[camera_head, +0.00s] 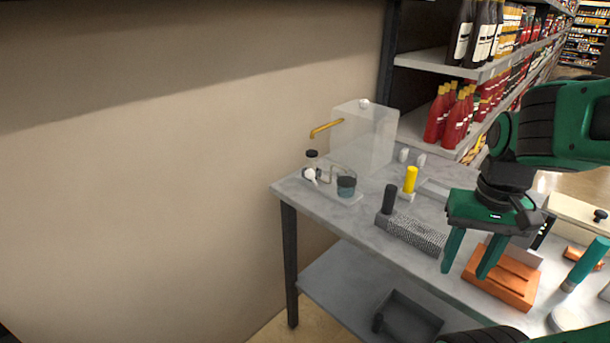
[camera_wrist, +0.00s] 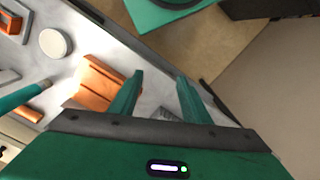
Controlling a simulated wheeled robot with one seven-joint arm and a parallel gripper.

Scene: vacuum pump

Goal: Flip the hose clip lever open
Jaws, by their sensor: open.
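My gripper (camera_head: 465,270) is open and empty, with its two green fingers pointing down above the front of the table, beside an orange block. The fingers also show in the wrist view (camera_wrist: 160,78), apart, with nothing between them. A small pale tray (camera_head: 347,199) stands at the table's far left end, well away from my gripper.
A clear box (camera_head: 372,135) with a yellow bent pipe (camera_head: 326,129) stands behind the tray. A yellow upright handle (camera_head: 411,179), a black handle (camera_head: 390,197) and a grey textured block (camera_head: 418,234) lie between. The orange block (camera_head: 501,279) is close to my fingers, also in the wrist view (camera_wrist: 97,85).

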